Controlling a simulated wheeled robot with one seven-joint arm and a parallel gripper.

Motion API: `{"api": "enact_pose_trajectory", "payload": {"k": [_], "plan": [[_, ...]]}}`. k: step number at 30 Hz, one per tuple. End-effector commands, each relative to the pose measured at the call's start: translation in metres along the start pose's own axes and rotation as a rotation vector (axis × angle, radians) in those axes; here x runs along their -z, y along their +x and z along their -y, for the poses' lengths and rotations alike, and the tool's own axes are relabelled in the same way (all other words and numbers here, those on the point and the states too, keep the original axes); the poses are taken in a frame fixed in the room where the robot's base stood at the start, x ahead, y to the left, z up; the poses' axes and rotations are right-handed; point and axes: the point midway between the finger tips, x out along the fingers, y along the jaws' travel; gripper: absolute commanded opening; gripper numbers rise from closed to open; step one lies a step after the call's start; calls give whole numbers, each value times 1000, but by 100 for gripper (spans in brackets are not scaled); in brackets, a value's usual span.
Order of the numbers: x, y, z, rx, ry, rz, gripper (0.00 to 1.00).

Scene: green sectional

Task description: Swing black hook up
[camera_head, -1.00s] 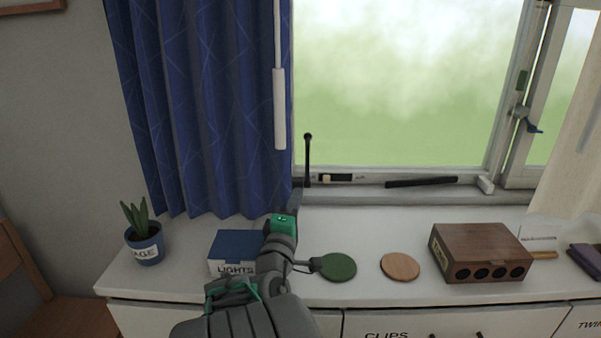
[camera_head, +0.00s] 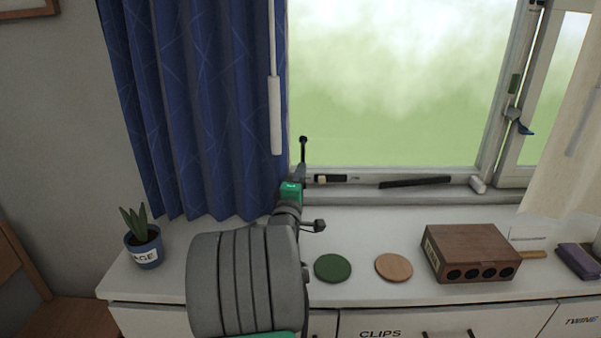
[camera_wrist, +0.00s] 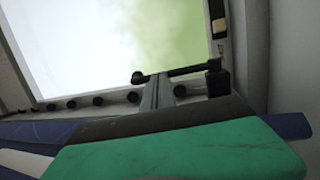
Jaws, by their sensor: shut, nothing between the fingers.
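The black hook (camera_head: 303,151) is a thin dark rod with a knob at its end, at the lower left corner of the window. In the head view it stands upright in the picture, its lower part hidden by my gripper. The wrist view shows the hook (camera_wrist: 190,71) as a bar running from a black block to a round knob. My gripper (camera_head: 300,172) is shut and empty, right at the hook's lower part. In the wrist view the grey fingertips (camera_wrist: 157,92) overlap the bar; I cannot tell whether they touch it.
The blue curtain (camera_head: 190,110) hangs close to the left of my gripper. A black bar (camera_head: 415,182) lies on the sill. A potted plant (camera_head: 144,248), green disc (camera_head: 332,268), wooden disc (camera_head: 394,267) and brown box (camera_head: 470,252) stand on the white cabinet top.

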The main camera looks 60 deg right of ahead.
Motion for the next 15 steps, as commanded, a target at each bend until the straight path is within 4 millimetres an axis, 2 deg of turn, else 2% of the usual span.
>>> {"api": "enact_pose_trajectory", "payload": {"k": [8, 15], "plan": [[1, 10, -13, 79, -16, 2, 0], [2, 12, -5, 132, -26, 0, 0]]}}
